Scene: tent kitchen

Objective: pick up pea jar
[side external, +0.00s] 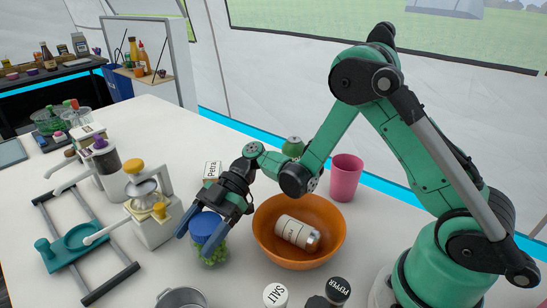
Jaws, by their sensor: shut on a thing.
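The pea jar (210,251) is a clear jar of green peas with a blue lid (205,227). It stands on the white table, left of the orange bowl. The fingers hide part of the jar's upper side. I cannot tell whether the jar's base touches the table.
The orange bowl (262,240) holds a white labelled jar (294,231) lying on its side. A pink cup (346,178) stands behind. Salt (275,295) and pepper (339,290) shakers and a metal pot (181,299) are in front. A white-and-yellow juicer (150,205) stands left.

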